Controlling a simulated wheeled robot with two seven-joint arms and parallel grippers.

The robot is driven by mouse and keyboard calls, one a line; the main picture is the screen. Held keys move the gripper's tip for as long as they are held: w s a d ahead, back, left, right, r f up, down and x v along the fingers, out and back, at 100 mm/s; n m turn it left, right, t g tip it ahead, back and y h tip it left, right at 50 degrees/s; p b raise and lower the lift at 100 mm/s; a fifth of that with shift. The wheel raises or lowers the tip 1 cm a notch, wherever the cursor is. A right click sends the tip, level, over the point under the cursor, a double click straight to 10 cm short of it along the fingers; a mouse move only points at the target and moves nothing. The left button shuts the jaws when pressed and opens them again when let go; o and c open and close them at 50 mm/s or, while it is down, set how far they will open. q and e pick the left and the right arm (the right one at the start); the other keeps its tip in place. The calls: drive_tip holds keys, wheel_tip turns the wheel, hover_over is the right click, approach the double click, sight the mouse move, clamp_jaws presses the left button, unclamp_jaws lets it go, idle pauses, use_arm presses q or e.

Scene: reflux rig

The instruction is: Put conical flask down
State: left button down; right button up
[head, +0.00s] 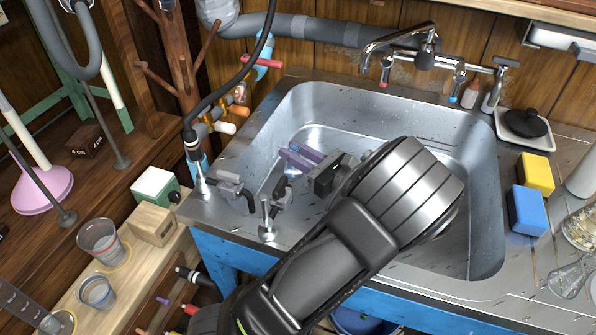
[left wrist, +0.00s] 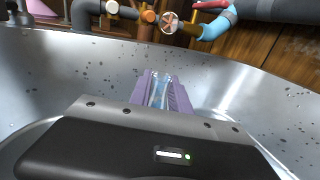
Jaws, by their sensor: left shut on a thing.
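My left gripper (head: 299,160) reaches down into the metal sink (head: 470,170), with its purple fingers toward the sink's left part. In the left wrist view the fingers (left wrist: 160,92) are shut on a clear, bluish glass piece, the conical flask (left wrist: 159,91). Only a small part of the flask shows between the fingers. Its body and base are hard to make out, and I cannot tell whether it touches the sink floor. My right gripper is not in view.
Clamps on short metal posts (head: 267,220) stand along the sink's front left edge. A tap (head: 397,45) hangs over the back. Yellow (head: 535,173) and blue (head: 528,209) sponges and glassware (head: 570,276) stand at the right. Beakers (head: 101,241) stand on the left shelf.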

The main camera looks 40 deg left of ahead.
use_arm(q)
drive_tip(key=shift+f, duration=0.25)
drive_tip(key=shift+f+b, duration=0.5)
drive_tip(key=shift+f, duration=1.4)
drive_tip(key=c, duration=1.2)
unclamp_jaws()
drive_tip(key=shift+d, duration=0.1)
drive_tip(key=d+p, duration=0.1)
drive_tip(key=d, duration=0.6)
drive_tip(key=shift+d, duration=0.15)
